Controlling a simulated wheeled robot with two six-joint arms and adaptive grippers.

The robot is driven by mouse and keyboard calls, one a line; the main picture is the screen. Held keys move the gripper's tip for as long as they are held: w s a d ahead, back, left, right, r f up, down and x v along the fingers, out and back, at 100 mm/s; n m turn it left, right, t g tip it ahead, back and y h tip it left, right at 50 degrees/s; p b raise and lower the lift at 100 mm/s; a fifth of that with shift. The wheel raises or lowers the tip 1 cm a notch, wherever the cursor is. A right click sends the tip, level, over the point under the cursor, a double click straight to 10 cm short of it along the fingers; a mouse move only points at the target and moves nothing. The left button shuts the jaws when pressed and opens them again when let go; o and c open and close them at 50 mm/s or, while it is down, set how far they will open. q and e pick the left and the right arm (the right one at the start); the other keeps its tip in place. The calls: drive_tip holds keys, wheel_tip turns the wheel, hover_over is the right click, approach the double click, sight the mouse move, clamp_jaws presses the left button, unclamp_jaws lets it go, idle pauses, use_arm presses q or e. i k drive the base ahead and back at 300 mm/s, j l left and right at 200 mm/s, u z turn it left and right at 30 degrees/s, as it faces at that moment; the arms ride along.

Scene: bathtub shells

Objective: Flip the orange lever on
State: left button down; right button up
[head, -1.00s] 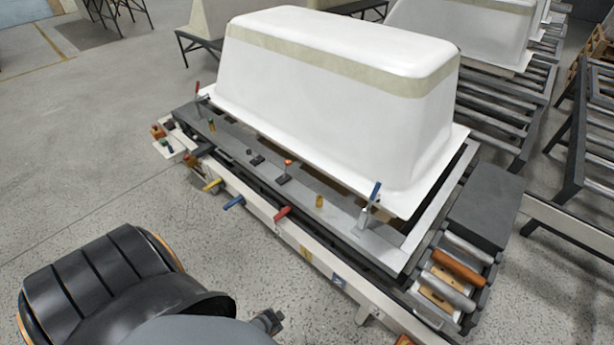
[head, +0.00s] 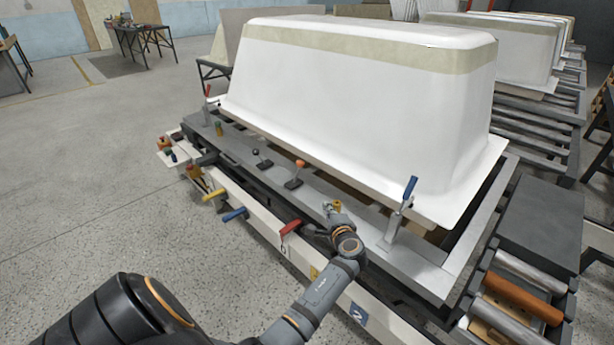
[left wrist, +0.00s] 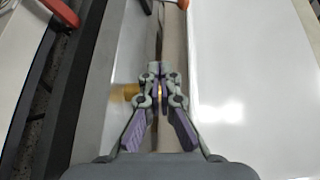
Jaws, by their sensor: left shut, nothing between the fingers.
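The orange lever (head: 298,167) stands on a small dark base on the grey rail in front of the white tub shell, in the middle of the head view. Its orange top stands over the base, tipped slightly to the right. My left gripper (head: 331,207) is to the right of the lever and nearer to me, apart from it, over the rail by a brass knob. In the left wrist view the gripper (left wrist: 160,70) is shut and empty. An orange-red tip (left wrist: 183,4) at the top edge there may be the lever. My right gripper is not in view.
A black-knobbed lever (head: 262,158) stands left of the orange one. A blue-handled clamp (head: 408,192) stands to the right. Red (head: 290,229), blue (head: 235,214) and yellow (head: 214,195) handles stick out along the front. The white tub shell (head: 350,110) rises behind the rail.

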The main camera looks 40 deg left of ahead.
sight(301, 164)
drive_tip(key=i+j, duration=0.15)
drive_tip(key=j, duration=0.25)
drive_tip(key=i+j, duration=0.15)
drive_tip(key=j, duration=0.2)
drive_tip(key=i+j, duration=0.15)
drive_tip(key=j, duration=0.25)
drive_tip(key=l, duration=0.25)
